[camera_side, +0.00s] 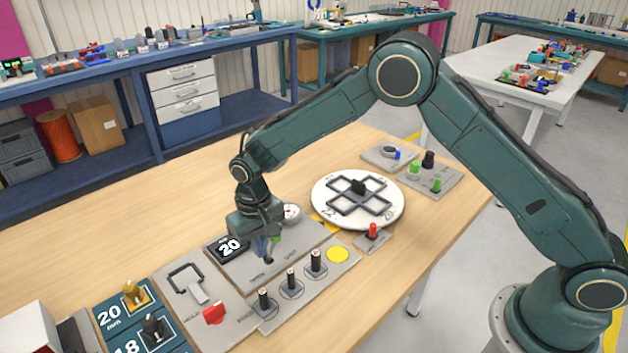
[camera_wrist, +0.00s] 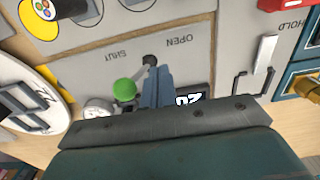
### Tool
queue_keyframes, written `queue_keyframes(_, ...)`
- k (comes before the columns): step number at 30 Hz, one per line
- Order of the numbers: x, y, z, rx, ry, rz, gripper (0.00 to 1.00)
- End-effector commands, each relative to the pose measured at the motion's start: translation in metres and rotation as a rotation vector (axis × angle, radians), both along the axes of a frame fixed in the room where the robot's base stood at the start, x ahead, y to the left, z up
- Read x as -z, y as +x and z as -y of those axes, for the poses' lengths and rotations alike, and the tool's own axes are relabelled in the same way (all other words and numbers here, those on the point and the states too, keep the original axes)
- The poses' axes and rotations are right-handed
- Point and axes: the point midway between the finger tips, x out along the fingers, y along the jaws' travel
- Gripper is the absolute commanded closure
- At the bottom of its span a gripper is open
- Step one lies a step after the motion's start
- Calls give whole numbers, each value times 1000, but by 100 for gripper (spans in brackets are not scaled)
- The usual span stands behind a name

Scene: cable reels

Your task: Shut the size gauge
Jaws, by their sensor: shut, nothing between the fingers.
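The size gauge is a grey panel (camera_side: 305,240) with a black display reading 20 (camera_side: 230,248) and a small round dial (camera_side: 291,212). In the wrist view its lever has a green ball knob (camera_wrist: 124,90) and a dark pivot (camera_wrist: 150,60). The lever slants from the pivot toward the lower left, on the side of the SHUT label (camera_wrist: 128,55); the OPEN label (camera_wrist: 179,40) is to the right. My gripper (camera_wrist: 154,72) is shut and empty, low over the panel, just right of the lever. I cannot tell whether it touches the lever.
A white turntable (camera_side: 325,205) with a dark cross-shaped frame stands behind the gauge. Bare table is behind left.

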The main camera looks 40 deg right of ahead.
Motion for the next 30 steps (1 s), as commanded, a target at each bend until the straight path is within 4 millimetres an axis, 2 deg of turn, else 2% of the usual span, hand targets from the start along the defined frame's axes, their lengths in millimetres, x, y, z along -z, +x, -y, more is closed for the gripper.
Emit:
queue_keyframes(23,-1,0,-13,0,0,-1,100)
queue_keyframes(30,-19,0,-13,0,1,2,100)
